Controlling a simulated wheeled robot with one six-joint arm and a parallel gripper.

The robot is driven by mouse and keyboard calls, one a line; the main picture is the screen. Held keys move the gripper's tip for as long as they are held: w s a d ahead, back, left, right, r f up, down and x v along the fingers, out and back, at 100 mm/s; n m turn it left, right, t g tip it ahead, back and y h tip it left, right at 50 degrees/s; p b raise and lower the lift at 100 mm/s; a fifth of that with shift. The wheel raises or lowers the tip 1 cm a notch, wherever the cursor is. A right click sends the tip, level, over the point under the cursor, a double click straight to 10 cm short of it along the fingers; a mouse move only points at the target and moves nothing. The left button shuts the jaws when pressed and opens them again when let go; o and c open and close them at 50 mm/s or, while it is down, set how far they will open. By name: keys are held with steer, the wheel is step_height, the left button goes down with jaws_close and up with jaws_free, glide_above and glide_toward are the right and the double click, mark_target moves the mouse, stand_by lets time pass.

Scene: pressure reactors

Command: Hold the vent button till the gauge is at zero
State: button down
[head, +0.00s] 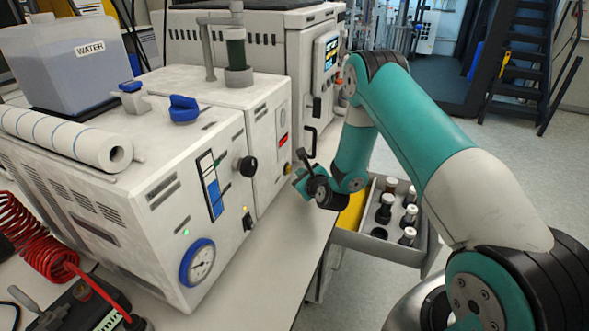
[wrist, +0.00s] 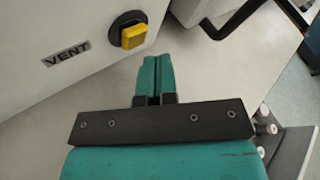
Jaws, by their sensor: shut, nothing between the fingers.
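The yellow vent button (wrist: 134,36) sits in a black round collar on a white panel, beside a label reading VENT (wrist: 66,54). In the head view the button (head: 288,167) is a small yellow spot just left of my gripper (head: 298,179). In the wrist view my gripper (wrist: 152,60) is shut and empty, its teal fingertips just below and right of the button in the picture. A small gap shows between them; I see no contact. The blue-rimmed gauge (head: 201,262) is on the front of the nearer white machine; its needle is too small to read.
A black knob (head: 246,166) sticks out of the machine front left of my gripper. A black bar handle (wrist: 232,22) is right of the button. The light bench top (head: 270,268) is clear in front.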

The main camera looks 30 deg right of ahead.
steer(key=shift+w+a+r+p, duration=0.15)
steer(key=shift+p, duration=0.45)
stand_by(0.4)
steer(key=shift+w+a, duration=0.1)
steer(key=shift+w, duration=0.05)
steer(key=shift+w+a+p, duration=0.25)
steer(key=shift+w+p, duration=0.05)
steer(key=shift+p, duration=0.65)
stand_by(0.6)
stand_by(0.8)
steer(key=shift+s+d+f+b, duration=0.25)
steer(key=shift+f+b, duration=0.1)
steer(key=shift+b, duration=0.2)
steer(key=shift+s+d+r+b, duration=0.25)
steer(key=shift+s+b, duration=0.15)
steer(key=shift+b, duration=0.1)
